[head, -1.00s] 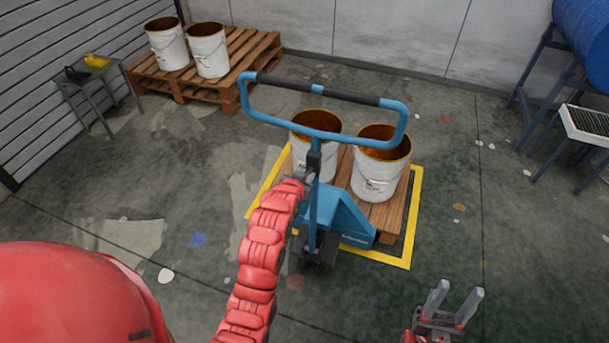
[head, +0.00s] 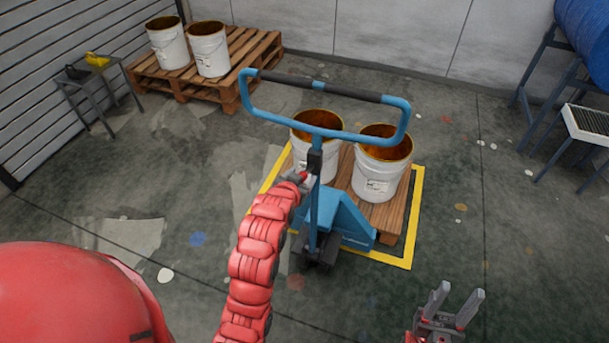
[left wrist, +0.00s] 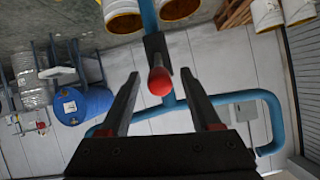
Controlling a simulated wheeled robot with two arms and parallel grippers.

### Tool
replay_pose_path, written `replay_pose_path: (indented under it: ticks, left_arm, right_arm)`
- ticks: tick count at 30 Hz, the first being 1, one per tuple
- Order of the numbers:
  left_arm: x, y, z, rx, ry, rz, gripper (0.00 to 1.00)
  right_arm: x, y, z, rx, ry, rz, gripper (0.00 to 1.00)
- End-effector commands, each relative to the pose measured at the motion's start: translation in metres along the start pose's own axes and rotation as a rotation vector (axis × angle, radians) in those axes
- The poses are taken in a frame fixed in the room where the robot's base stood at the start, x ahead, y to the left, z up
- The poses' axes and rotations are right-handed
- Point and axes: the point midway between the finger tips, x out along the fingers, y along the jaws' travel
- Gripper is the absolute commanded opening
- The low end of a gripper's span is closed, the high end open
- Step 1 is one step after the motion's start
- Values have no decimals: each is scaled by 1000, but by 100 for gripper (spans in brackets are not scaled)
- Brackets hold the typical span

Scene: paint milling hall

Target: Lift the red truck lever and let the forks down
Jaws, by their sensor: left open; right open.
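The blue pallet truck (head: 335,215) stands with its looped handle (head: 250,108) upright, in front of a wooden pallet (head: 388,214) bearing two white buckets. The lever's red knob (left wrist: 160,82) shows in the left wrist view below a black block on the handle stem; red also shows beside the stem in the head view. My left gripper (left wrist: 160,74) is open, with one finger on each side of the knob and a gap to both. In the head view the left gripper (head: 296,181) is partly hidden by its wrist. My right gripper (head: 459,291) is open and empty above the floor.
A yellow floor outline (head: 413,225) surrounds the loaded pallet. Another pallet (head: 238,62) with two buckets stands at the back left, near a small grey table (head: 92,72). A blue drum (head: 590,45) on a stand is at the right. The front right floor is clear.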

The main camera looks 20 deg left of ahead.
Motion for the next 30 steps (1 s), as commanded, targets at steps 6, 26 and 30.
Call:
replay_pose_path:
  ticks: [6,26,30]
  left_arm:
    - [-44,0,1,0,4,-1,64]
    - [-126,-1,-2,-1,-5,0,64]
    - [-131,0,-1,0,-2,0,64]
  right_arm:
    - [-8,0,1,0,0,0,50]
    - [114,6,-19,0,0,0,50]
    - [118,6,-20,0,0,0,50]
